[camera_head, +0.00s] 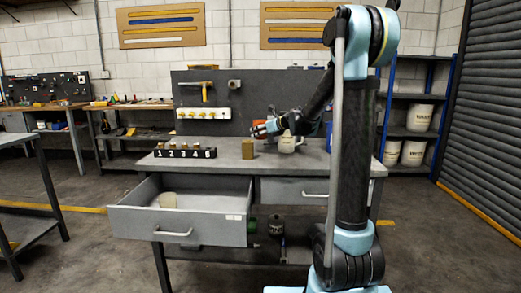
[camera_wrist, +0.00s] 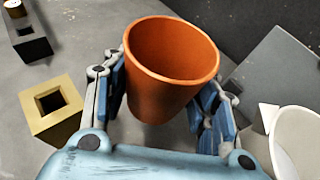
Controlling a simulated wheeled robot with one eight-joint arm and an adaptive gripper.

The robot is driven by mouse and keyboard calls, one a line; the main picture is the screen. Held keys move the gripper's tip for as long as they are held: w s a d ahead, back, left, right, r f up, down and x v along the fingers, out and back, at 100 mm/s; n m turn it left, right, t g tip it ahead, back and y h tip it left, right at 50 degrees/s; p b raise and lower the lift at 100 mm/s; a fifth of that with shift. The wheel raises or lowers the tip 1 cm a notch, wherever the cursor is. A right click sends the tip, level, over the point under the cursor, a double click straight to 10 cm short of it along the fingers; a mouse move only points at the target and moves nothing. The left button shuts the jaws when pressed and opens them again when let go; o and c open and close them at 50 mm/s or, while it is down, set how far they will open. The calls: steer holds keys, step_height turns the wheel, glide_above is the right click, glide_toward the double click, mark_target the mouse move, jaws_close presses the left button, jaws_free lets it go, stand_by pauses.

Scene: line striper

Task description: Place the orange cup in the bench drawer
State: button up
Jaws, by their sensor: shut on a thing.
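The orange cup (camera_wrist: 165,85) is upright and empty between the two fingers of my gripper (camera_wrist: 165,95) in the wrist view, and the fingers are shut on its sides. In the head view my gripper (camera_head: 262,127) is over the back part of the bench top, and only a small bit of orange shows there. The bench drawer (camera_head: 180,223) on the left stands pulled open. A pale block-like thing (camera_head: 168,200) lies inside it near the left. My gripper is to the right of the drawer and above it.
A yellowish block with a square hole (camera_head: 248,149) and a numbered dark rack (camera_head: 185,151) stand on the bench. A whitish container (camera_head: 287,143) is close to my gripper. A second drawer (camera_head: 295,191) on the right is shut. A dark back panel rises behind.

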mark_target(261, 152)
steer(key=shift+f, duration=3.4)
steer(key=o, duration=0.9)
